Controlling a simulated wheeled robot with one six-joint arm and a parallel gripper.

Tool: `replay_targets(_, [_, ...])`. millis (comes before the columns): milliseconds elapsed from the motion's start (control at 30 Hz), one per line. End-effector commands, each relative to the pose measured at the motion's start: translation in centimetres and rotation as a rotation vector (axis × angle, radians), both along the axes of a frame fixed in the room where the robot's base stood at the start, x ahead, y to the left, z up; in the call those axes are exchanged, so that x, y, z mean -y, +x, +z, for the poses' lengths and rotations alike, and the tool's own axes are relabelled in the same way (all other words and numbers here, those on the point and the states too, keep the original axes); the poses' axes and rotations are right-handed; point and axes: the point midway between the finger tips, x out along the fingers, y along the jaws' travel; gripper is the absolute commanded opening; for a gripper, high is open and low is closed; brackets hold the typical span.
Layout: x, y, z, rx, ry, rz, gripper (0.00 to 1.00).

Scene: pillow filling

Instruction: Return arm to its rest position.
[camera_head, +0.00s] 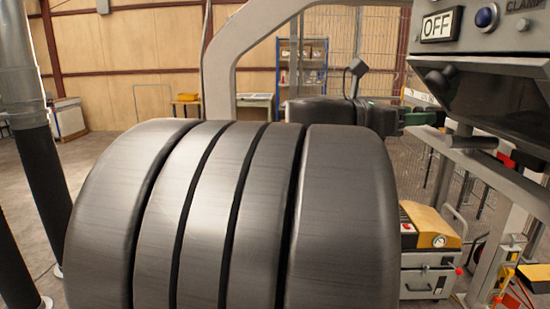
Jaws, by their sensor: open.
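My gripper is not visible in the head view, and I cannot make out its fingers. A large, rounded, dark grey banded shape close to the camera hides the lower middle of the view. I cannot tell whether that shape is part of my arm.
A yellow-topped unit (430,228) with a gauge stands below. Wire fencing (372,40) and blue shelving (302,65) are behind. Some floor is clear at the left.

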Motion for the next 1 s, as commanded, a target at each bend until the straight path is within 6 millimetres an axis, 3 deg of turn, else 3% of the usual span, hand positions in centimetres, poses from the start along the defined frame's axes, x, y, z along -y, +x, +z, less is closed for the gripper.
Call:
replay_targets(300, [2.5,0.6,0.0,0.000,0.000,0.000,0.51])
replay_targets(767, [2.5,0.9,-0.1,0.000,0.002,0.003,0.51])
replay_targets(1000, [2.0,1.5,-1.8,0.015,0.046,0.041,0.51])
